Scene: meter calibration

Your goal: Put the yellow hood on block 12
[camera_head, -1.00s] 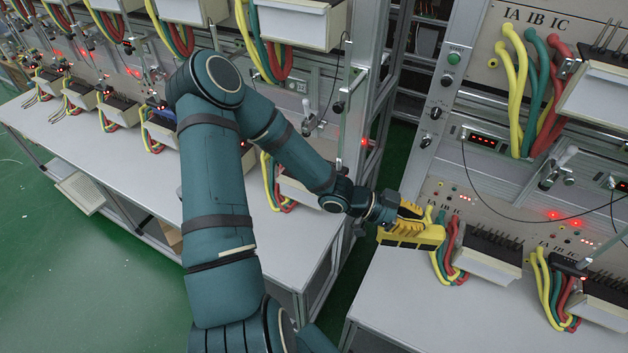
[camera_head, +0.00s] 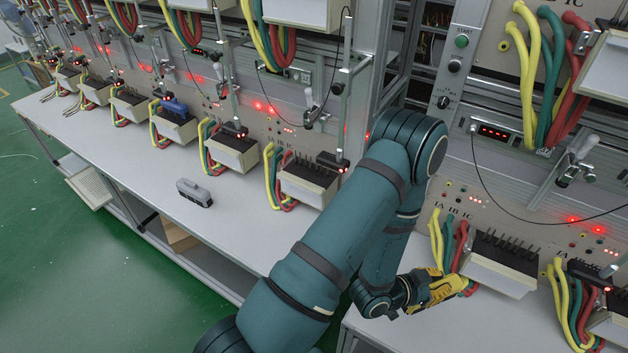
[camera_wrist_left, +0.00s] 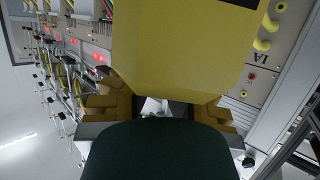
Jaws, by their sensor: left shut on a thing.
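My left gripper (camera_head: 424,287) is shut on the yellow hood (camera_head: 448,289), above the right-hand table and close to the coloured cables of the nearest block. In the left wrist view the hood (camera_wrist_left: 185,45) is large between the fingers (camera_wrist_left: 160,106). The nearest block (camera_head: 500,262) on that table is white with a dark top and bare upright pins, just right of the hood. My right gripper is not in view.
Another block (camera_head: 608,322) with cables stands at the far right. A thin black cable (camera_head: 520,212) hangs above the nearest block. A grey hood-like piece (camera_head: 195,193) lies on the left table. A blue piece (camera_head: 174,107) sits on a block there. A metal frame separates the benches.

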